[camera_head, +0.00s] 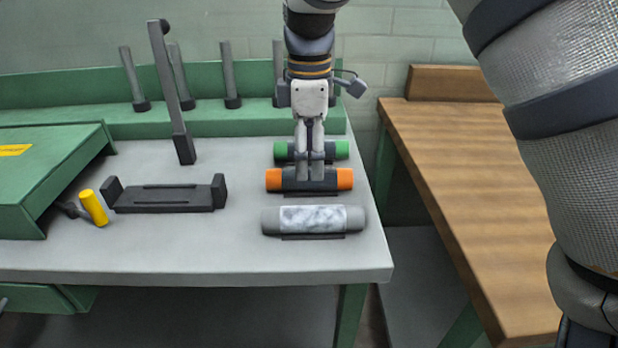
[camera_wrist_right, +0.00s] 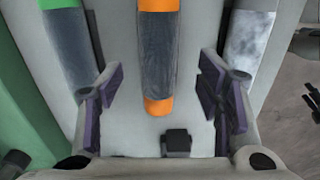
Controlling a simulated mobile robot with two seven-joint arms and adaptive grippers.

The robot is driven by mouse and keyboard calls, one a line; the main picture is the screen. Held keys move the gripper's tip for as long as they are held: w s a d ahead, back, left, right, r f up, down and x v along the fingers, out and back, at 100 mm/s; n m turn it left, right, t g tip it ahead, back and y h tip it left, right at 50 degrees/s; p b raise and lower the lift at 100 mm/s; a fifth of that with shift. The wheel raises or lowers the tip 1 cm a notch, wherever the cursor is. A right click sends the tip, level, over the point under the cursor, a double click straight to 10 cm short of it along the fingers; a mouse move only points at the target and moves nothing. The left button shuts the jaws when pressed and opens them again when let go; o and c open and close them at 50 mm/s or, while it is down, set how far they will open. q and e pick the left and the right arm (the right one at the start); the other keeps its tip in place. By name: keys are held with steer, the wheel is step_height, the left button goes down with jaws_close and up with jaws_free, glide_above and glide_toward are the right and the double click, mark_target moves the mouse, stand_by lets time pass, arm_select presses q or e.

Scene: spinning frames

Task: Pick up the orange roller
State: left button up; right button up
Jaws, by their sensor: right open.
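The orange roller (camera_head: 346,179), with orange ends and a dark middle, lies crosswise on the right part of the grey table, between a green roller (camera_head: 342,150) behind and a grey roller (camera_head: 320,219) in front. My right gripper (camera_head: 310,172) points down over its middle, and its fingers hide part of it. In the right wrist view the orange roller (camera_wrist_right: 158,55) lies between the spread fingers of the right gripper (camera_wrist_right: 160,98), with a gap on each side. The gripper is open and holds nothing. Whether the fingertips reach down beside the roller is unclear. My left gripper is not in view.
A black cradle (camera_head: 165,198) and a yellow cylinder (camera_head: 94,208) are on the left of the grey table (camera_head: 200,255), beside a green box (camera_head: 60,165). Upright grey posts (camera_head: 231,75) line the back. A wooden bench (camera_head: 450,170) stands at the right.

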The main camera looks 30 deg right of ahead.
mark_target(309, 170)
step_height(309, 170, down, 4)
steer(key=shift+w+f, duration=0.1)
steer(key=shift+f, duration=0.05)
steer(key=c, duration=1.3)
steer(key=shift+c, duration=0.2)
